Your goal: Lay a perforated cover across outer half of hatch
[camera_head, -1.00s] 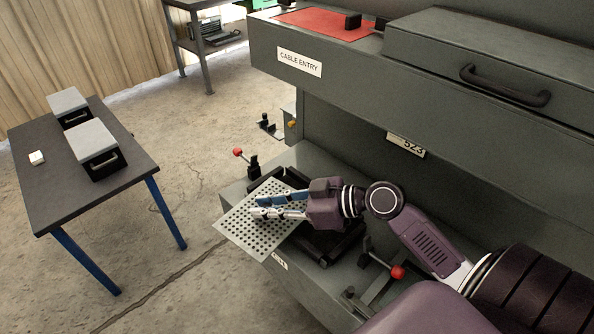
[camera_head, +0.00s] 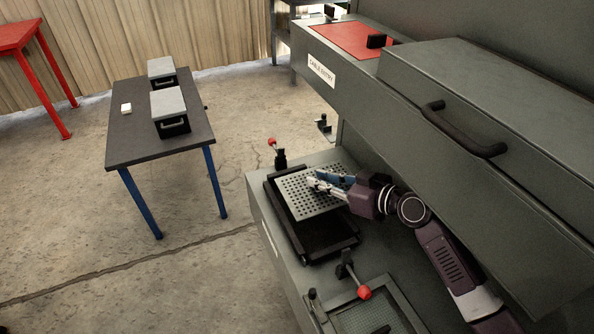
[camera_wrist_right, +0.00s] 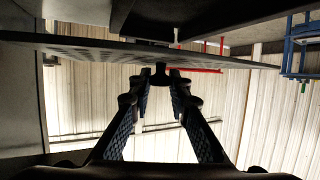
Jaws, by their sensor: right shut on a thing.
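The perforated cover (camera_head: 304,204) is a light grey plate with rows of round holes. My right gripper (camera_head: 316,184) is shut on it at its right side in the head view. The cover lies over the far part of the black-framed hatch (camera_head: 286,229) in the low grey ledge. The near part of the hatch shows dark and uncovered. I cannot tell whether the cover touches the frame. In the right wrist view the cover (camera_wrist_right: 130,52) is nearly edge-on, beyond the fingers (camera_wrist_right: 160,100). My left gripper is out of view.
Red-knobbed clamps stand by the hatch at the far side (camera_head: 279,156) and near side (camera_head: 352,283). Another framed mesh panel (camera_head: 397,303) lies nearer. A grey cabinet with a black handle (camera_head: 462,136) overhangs the ledge. A dark table (camera_head: 130,146) stands left, across open floor.

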